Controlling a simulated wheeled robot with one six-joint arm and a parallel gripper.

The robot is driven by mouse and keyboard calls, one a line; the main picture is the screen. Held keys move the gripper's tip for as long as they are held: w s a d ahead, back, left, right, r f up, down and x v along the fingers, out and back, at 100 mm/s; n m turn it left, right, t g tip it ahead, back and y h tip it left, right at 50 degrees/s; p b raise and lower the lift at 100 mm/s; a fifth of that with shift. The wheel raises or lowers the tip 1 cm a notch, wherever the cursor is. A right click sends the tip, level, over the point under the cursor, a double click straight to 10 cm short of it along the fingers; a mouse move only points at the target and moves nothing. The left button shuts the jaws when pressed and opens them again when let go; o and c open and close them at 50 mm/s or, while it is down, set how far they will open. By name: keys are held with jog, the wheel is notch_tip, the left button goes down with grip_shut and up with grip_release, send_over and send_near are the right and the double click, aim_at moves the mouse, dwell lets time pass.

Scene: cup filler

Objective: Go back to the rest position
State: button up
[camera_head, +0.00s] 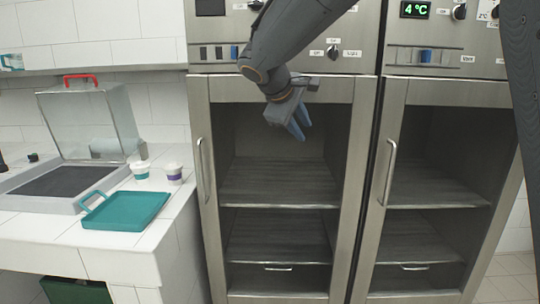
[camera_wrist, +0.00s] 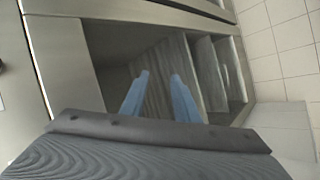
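My gripper (camera_head: 298,124) hangs at the upper middle of the head view, in front of the left steel cabinet (camera_head: 202,110). Its two blue fingers are apart with nothing between them. In the wrist view the fingers of my gripper (camera_wrist: 160,92) point toward the cabinet's shelves (camera_wrist: 205,70), with a clear gap between the tips. My arm comes down from the top of the head view. I cannot tell how far the fingertips are from the cabinet front.
A second cabinet (camera_head: 397,97) stands to the right. On the tiled counter (camera_head: 60,235) at left are a teal tray (camera_head: 128,210), two small cups (camera_head: 140,170) (camera_head: 174,173) and a machine with a raised clear lid (camera_head: 95,112). A green bin (camera_head: 75,291) is below.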

jog(key=s+d+f+m+g+y, duration=0.15)
jog(key=s+d+f, duration=0.25)
jog(key=s+f, duration=0.4)
jog(key=s+d+f+m+g+y, duration=0.1)
jog(key=s+d+f+m+g, duration=0.2)
jog(key=s+d+f, duration=0.35)
jog(key=s+f+m+g+y, duration=0.1)
jog(key=s+f+m, duration=0.2)
jog(key=s+f, duration=0.3)
jog(key=s+f+m+g+y, duration=0.1)
jog(key=s+f, duration=0.5)
jog(key=s, duration=0.7)
jog(key=shift+d+f+m+g+y, duration=0.15)
jog(key=shift+f+m+g+y, duration=0.35)
jog(key=shift+m, duration=0.75)
jog(key=shift+r, duration=0.15)
